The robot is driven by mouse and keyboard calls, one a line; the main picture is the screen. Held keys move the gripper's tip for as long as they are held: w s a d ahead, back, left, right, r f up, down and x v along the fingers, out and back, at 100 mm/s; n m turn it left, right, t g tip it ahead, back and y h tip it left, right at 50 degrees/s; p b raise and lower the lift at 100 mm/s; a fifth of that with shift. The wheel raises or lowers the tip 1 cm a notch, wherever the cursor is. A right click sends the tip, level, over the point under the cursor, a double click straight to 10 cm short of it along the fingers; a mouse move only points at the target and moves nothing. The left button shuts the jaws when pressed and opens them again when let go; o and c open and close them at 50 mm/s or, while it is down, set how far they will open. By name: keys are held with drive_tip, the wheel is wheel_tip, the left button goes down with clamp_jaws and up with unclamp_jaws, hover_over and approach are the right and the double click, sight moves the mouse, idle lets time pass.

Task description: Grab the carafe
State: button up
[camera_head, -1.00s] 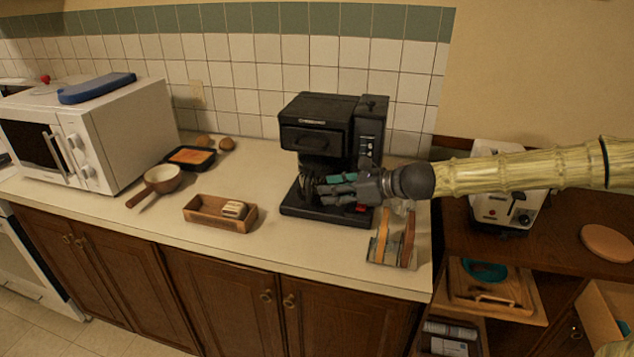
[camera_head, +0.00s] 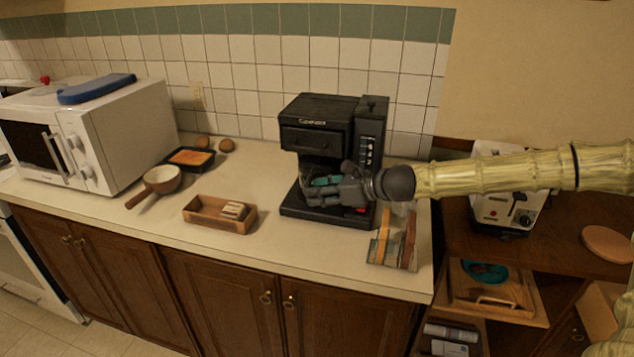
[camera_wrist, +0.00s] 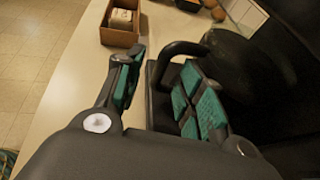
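The black coffee maker (camera_head: 322,135) stands on the counter against the tiled wall. The dark carafe (camera_wrist: 238,72) sits in it, mostly hidden by my gripper in the head view. In the wrist view its black curved handle (camera_wrist: 182,49) shows near the fingertips, partly between the fingers and partly behind the right one. My gripper (camera_head: 312,188), with green finger pads, is in front of the coffee maker's bay. Its fingers are apart in the wrist view (camera_wrist: 160,85). I cannot tell whether either finger touches the handle.
A holder with upright slats (camera_head: 392,245) stands right of the coffee maker, below my arm. A wooden box (camera_head: 213,222) with a light item lies to the left. A pan (camera_head: 160,180), dark tray (camera_head: 190,159) and microwave (camera_head: 120,130) are farther left. The front counter strip is clear.

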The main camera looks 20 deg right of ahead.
drive_tip(key=shift+x, duration=1.75)
clamp_jaws()
